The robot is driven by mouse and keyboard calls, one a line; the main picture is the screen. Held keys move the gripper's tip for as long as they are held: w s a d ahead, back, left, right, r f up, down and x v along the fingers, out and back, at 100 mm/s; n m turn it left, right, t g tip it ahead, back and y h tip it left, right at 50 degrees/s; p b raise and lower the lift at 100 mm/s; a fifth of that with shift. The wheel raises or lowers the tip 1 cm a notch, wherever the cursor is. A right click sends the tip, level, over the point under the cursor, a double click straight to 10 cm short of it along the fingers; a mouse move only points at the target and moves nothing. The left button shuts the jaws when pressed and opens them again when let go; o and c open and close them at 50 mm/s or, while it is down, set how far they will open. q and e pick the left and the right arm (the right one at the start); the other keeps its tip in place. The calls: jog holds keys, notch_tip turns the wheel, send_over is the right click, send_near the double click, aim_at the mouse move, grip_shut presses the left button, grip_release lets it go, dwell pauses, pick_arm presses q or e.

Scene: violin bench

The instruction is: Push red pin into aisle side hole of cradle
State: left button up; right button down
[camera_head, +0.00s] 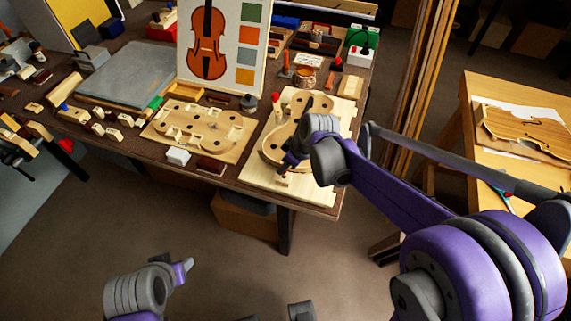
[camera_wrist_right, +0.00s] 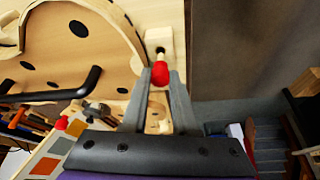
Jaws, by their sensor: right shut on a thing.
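The cradle is a pale wooden board (camera_head: 255,182) with a violin-shaped form (camera_head: 275,148) on it, at the bench's right end. In the right wrist view, a small block (camera_wrist_right: 159,36) with a dark hole stands at the board's edge. My right gripper (camera_wrist_right: 160,78) is shut on the red pin (camera_wrist_right: 160,72) by its red head. The pin's pale shaft points at the hole; I cannot tell how deep it sits. In the head view my right gripper (camera_head: 285,168) is over the cradle's near part and hides the pin. My left gripper (camera_head: 187,268) is low, away from the bench.
A second red-topped peg (camera_head: 275,97) stands at the cradle's far left. A dark bar (camera_wrist_right: 70,88) crosses the form in the wrist view. A second wooden form (camera_head: 190,128) lies to the left. Wooden posts (camera_head: 425,80) rise behind my right arm.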

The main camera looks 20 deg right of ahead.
jog(key=shift+f+b, duration=0.35)
jog(key=shift+f, duration=0.15)
jog(key=shift+r, duration=0.2)
jog(key=shift+r+p, duration=0.3)
jog(key=shift+p, duration=0.1)
jog(key=shift+d, duration=0.1)
dwell(0.5)
jog(key=shift+f+b, duration=0.3)
jog(key=shift+f, duration=0.05)
dwell(1.0)
jog(key=shift+r, duration=0.15)
jog(key=shift+r, duration=0.2)
